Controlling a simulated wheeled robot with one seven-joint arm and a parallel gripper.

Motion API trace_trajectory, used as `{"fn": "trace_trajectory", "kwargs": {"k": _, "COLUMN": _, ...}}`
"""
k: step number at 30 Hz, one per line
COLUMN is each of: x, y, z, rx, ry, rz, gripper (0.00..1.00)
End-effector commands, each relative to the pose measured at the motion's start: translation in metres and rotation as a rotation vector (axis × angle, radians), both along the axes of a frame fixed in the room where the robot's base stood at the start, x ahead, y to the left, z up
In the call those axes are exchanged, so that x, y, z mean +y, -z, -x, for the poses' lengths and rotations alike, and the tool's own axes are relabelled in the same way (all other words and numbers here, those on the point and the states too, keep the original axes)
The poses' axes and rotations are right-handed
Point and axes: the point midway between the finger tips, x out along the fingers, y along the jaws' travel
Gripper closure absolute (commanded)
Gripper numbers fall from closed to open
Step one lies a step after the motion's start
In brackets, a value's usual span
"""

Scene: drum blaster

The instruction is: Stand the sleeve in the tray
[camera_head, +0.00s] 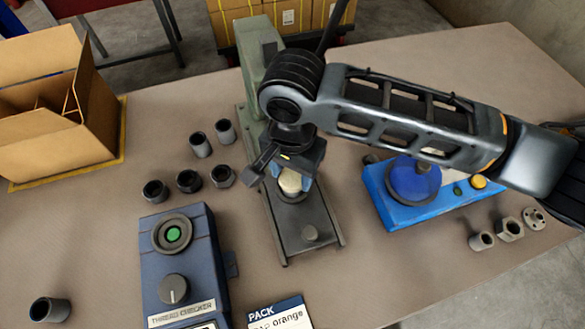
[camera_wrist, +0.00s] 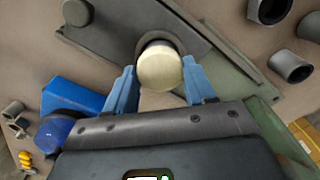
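My gripper (camera_head: 288,178) is over the grey base plate (camera_head: 312,213) of a green press-like stand (camera_head: 258,65). Its two blue fingers (camera_wrist: 160,72) are on either side of a cream round-topped piece (camera_wrist: 160,69), which also shows in the head view (camera_head: 290,181). A dark ring shows around or behind that piece. The fingertips are very close to its sides; contact is unclear. Several dark grey sleeves stand on the table, one at its left (camera_head: 199,144). I cannot tell which sleeve is meant. No tray is clearly identifiable.
An open cardboard box (camera_head: 50,110) stands on a yellow-edged base at left. A blue thread checker (camera_head: 180,260) is in front. A blue device with a domed drum (camera_head: 412,180) is at right, beside several metal fittings (camera_head: 510,229). The table's far right is clear.

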Motion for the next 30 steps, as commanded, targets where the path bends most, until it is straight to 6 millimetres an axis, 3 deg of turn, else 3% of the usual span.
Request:
{"fn": "trace_trajectory", "kwargs": {"k": 7, "x": 0.000, "y": 0.000, "z": 0.000, "rx": 0.000, "ry": 0.000, "rz": 0.000, "gripper": 0.77}}
{"fn": "trace_trajectory", "kwargs": {"k": 30, "x": 0.000, "y": -0.049, "z": 0.000, "rx": 0.000, "ry": 0.001, "rz": -0.001, "gripper": 0.77}}
